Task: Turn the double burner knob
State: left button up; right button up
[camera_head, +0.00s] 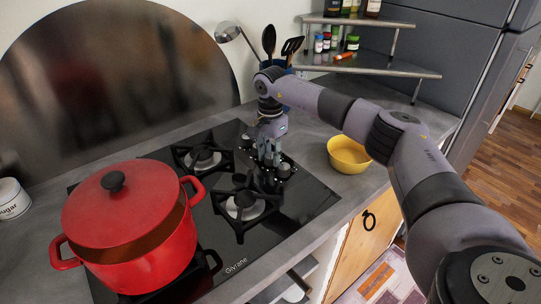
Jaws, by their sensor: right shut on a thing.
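The black glass hob (302,205) is set in the grey counter, with several burners and a cluster of dark knobs along its right part. One knob (284,170) shows just right of my gripper. My right gripper (267,164) reaches down from above, pointing at the knob cluster. It is shut on a burner knob, which its fingers mostly hide. Which burner this knob serves cannot be read from here. My left gripper is not in view.
A red pot (135,235) with a tilted lid (120,200) stands on the left of the hob. A yellow bowl (348,155) sits on the counter right of the gripper. Utensils (290,46) and a spice shelf (375,65) stand behind. A sugar jar (12,198) is far left.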

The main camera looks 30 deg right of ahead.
aim_at(271, 155)
jog(key=shift+r+n, duration=0.1)
jog(key=shift+n, duration=1.5)
jog(key=o, duration=1.2)
jog(key=shift+r, duration=3.95)
